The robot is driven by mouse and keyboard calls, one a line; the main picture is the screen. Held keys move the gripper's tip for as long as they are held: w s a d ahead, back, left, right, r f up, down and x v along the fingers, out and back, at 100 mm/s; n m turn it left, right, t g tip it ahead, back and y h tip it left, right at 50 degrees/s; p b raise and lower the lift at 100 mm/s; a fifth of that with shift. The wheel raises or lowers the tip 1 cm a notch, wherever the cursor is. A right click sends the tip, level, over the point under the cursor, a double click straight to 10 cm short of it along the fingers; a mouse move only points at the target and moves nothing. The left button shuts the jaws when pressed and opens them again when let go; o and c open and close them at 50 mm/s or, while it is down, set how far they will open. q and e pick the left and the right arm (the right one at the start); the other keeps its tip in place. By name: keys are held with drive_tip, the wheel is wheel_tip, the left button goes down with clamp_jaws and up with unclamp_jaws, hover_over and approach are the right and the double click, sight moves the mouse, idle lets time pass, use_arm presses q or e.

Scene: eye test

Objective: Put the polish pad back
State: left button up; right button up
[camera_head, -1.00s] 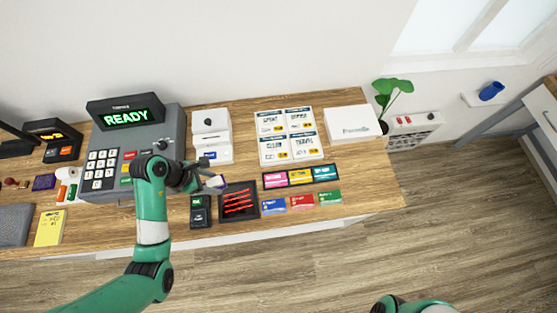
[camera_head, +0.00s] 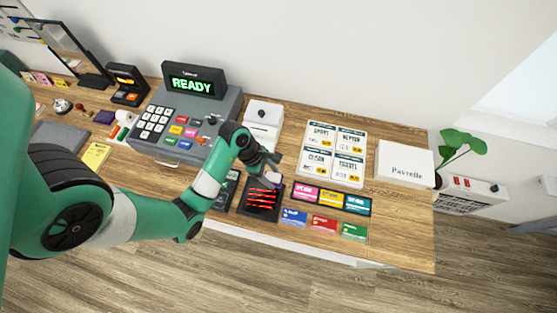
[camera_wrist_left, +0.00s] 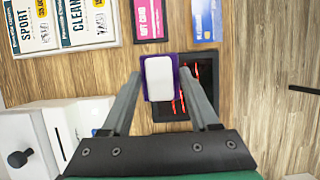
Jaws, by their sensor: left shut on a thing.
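My left gripper (camera_head: 268,165) is shut on the polish pad (camera_head: 274,174), a small block with a white top and a purple underside. In the left wrist view the pad (camera_wrist_left: 160,80) sits between the two fingertips (camera_wrist_left: 161,72). It is held over the edge of a black tray (camera_wrist_left: 212,68) with red sticks in it and hides part of that tray. In the head view the tray (camera_head: 248,207) lies just below the pad. I cannot tell how high the pad is above it. My right gripper is out of view.
A cash register (camera_head: 228,100) stands left of the gripper, with a white device (camera_head: 262,118) beside it. Price cards (camera_head: 333,155), gift cards (camera_head: 331,199) and a white box (camera_head: 404,163) lie to the right. A purple item (camera_head: 104,117) lies far left. Bare wood shows at the right front.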

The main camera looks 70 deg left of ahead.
use_arm(q)
drive_tip(key=b, duration=0.2)
hover_over(281, 172)
drive_tip(key=s, duration=0.2)
wheel_tip(281, 172, down, 6)
drive_tip(key=shift+w+f, duration=0.15)
drive_tip(key=shift+w+a+f, duration=0.2)
drive_tip(key=shift+a+f+b, duration=0.15)
drive_tip(key=shift+f+b, duration=0.15)
drive_tip(key=shift+b, duration=0.1)
drive_tip(key=shift+w+f+b, duration=0.1)
drive_tip(key=shift+f+b, duration=0.3)
drive_tip(key=shift+f, duration=1.1)
drive_tip(key=shift+f, duration=0.2)
drive_tip(key=o, duration=1.3)
